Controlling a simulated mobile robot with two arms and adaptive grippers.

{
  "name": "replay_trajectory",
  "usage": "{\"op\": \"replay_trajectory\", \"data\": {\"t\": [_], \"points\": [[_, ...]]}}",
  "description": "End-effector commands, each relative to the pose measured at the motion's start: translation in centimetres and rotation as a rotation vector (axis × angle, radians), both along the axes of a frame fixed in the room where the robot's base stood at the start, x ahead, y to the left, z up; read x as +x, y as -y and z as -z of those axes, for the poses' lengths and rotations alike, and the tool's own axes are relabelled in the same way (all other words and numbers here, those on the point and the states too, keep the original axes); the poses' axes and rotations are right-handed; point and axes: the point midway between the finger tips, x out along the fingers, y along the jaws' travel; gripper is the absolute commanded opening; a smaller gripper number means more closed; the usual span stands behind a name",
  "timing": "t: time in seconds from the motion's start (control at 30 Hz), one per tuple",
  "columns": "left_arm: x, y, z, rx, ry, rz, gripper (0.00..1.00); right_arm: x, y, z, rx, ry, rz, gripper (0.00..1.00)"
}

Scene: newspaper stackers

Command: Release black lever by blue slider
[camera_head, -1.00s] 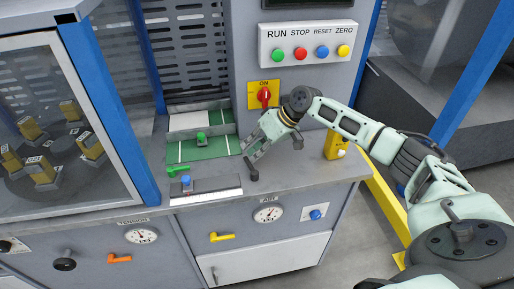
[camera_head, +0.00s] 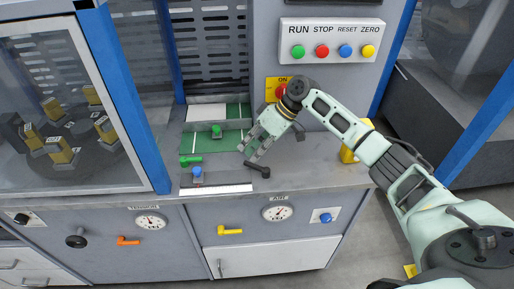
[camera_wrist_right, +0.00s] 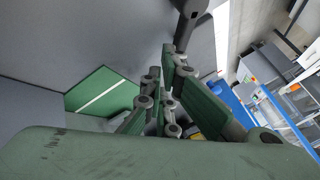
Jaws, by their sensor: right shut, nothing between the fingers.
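The blue slider (camera_head: 197,172) is a small blue knob on a dark block behind a white scale strip, on the grey counter. The black lever (camera_head: 259,170) lies low on the counter to its right, with a rounded black end. My right gripper (camera_head: 250,154) is shut and empty just behind the lever; touching or apart is unclear. In the right wrist view, a dark rod with a rounded end (camera_wrist_right: 188,18), likely the lever, shows beyond the gripper's fingers (camera_wrist_right: 165,105). My left gripper is not in view.
A green lever (camera_head: 190,160) and a green knob (camera_head: 216,130) on a green plate are left of my gripper. A button panel (camera_head: 333,40) is above. A yellow block (camera_head: 349,152) stands right. A glass cabinet (camera_head: 75,110) is left.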

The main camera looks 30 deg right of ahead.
Motion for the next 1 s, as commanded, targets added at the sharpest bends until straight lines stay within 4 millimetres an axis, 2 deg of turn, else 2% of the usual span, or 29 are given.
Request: {"op": "replay_trajectory", "data": {"t": [0.13, 0.53, 1.0], "points": [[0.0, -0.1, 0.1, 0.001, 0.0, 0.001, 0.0, -0.1, -1.0, 0.0, 0.002, -0.001, -0.124, 0.0], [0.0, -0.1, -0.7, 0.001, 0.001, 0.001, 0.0, -0.9, -2.4, -0.1, 0.0, 0.0, -0.12, 0.0], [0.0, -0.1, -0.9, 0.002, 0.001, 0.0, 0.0, -1.1, -2.6, 0.1, -0.001, -0.001, -0.12, 0.0]]}}
